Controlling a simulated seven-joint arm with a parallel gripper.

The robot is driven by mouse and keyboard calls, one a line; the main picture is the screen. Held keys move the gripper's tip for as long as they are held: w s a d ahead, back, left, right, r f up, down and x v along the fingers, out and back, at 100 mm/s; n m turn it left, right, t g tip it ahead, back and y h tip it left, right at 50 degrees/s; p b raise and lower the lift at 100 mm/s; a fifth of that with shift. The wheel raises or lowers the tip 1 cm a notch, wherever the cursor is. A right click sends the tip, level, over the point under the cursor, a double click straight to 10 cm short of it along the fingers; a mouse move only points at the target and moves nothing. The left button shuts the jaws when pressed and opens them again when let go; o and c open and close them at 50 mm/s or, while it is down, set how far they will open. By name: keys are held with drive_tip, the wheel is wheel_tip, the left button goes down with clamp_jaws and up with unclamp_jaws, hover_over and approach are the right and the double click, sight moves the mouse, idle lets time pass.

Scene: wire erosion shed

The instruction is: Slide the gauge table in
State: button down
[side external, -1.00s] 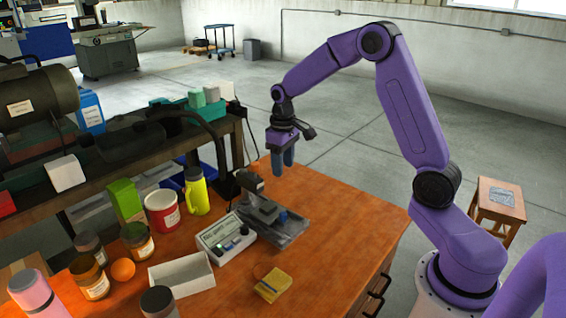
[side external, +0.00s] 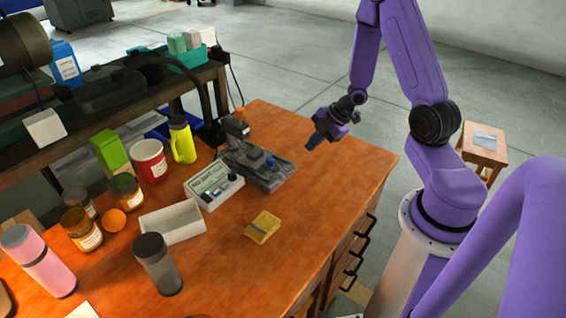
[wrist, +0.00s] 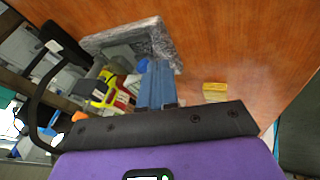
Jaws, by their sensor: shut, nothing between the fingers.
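The gauge (side external: 262,172) stands at the back of the orange bench in the side view. It has a long grey base, a dark upright at its left end and a small blue part (side external: 270,161) on top. Which part is the sliding table is hard to tell.
A control box (side external: 213,185) with a display stands in front of the gauge. A yellow pad (side external: 262,227), white tray (side external: 172,222), yellow flask (side external: 182,140), red mug (side external: 149,160) and several jars are on the bench. The bench top (side external: 335,185) right of the gauge is clear.

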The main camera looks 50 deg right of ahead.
sight(264, 161)
drive_tip(key=shift+n+y, duration=0.6)
drive_tip(key=shift+y, duration=0.2)
drive_tip(key=w+a+f, duration=0.1)
drive_tip(key=a+f, duration=0.1)
drive_tip(key=w+a+f, duration=0.1)
drive_tip(key=a+f, duration=0.1)
drive_tip(key=f, duration=0.1)
drive_tip(key=a+f, duration=0.2)
drive_tip(key=shift+w+f, duration=0.25)
drive_tip(key=shift+w, duration=0.15)
drive_tip(key=shift+w+d+r, duration=0.1)
drive_tip(key=shift+w, duration=1.95)
drive_tip(key=shift+w, duration=2.7)
